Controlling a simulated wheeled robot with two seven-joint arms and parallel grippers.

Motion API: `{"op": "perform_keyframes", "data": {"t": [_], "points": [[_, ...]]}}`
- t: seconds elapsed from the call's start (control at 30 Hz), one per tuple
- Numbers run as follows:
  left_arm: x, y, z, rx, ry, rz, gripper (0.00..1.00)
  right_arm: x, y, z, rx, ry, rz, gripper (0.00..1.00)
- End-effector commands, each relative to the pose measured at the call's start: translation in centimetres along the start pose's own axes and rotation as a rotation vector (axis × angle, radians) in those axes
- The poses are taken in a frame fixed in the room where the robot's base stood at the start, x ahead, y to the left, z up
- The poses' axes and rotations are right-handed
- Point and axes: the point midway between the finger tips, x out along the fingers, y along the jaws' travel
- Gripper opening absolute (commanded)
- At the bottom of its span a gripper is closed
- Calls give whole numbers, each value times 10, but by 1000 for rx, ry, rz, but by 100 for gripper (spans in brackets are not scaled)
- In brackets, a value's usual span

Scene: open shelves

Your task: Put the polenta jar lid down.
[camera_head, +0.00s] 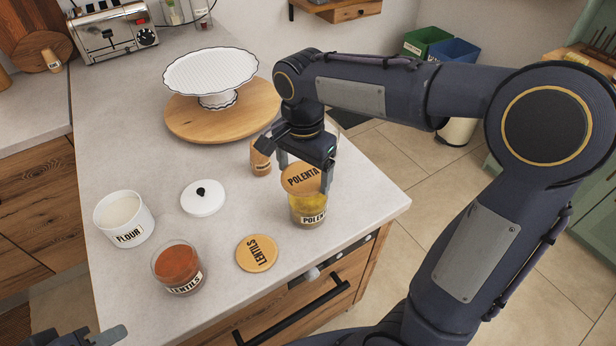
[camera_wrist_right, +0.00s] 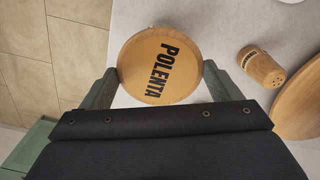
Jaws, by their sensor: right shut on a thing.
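The polenta jar lid (camera_head: 303,179) is a round wooden disc marked POLENTA. My right gripper (camera_head: 304,180) is shut on its edges from two sides, as the right wrist view shows with the lid (camera_wrist_right: 160,68) between the fingers (camera_wrist_right: 160,82). The glass polenta jar (camera_head: 308,211), with yellow contents, stands upright directly below the lid. I cannot tell whether lid and jar touch. In the wrist view the lid hides the jar. Part of my left gripper (camera_head: 92,338) shows at the bottom left edge; its fingers are not clear.
The lentils lid (camera_head: 257,253) lies flat near the counter's front edge, beside the open lentils jar (camera_head: 178,268). An open flour jar (camera_head: 123,219), a white lid (camera_head: 202,198), a wooden shaker (camera_head: 260,158) and a cake stand (camera_head: 211,75) on a wooden board (camera_head: 186,128) stand around.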

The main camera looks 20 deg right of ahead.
Motion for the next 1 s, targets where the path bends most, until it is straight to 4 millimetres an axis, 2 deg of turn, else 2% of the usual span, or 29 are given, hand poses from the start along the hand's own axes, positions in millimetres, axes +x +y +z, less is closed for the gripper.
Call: {"op": "perform_keyframes", "data": {"t": [0.3, 0.5, 0.9, 0.93, 1.0], "points": [[-4, 2, -2, 0, 0, 0, 36, 26, -4, -21, 2, -1, 3, 62], [-4, 2, -2, 0, 0, 0, 36, 53, -4, -20, -1, -1, 2, 62], [-1, 0, 0, 0, 0, 0, 36, 59, -4, -19, -1, 0, -1, 62], [-1, 0, 0, 0, 0, 0, 36, 59, -4, -19, -1, 0, -1, 85], [-2, 1, -1, 0, 0, 0, 36, 58, -4, -19, -1, 0, -1, 94]]}}
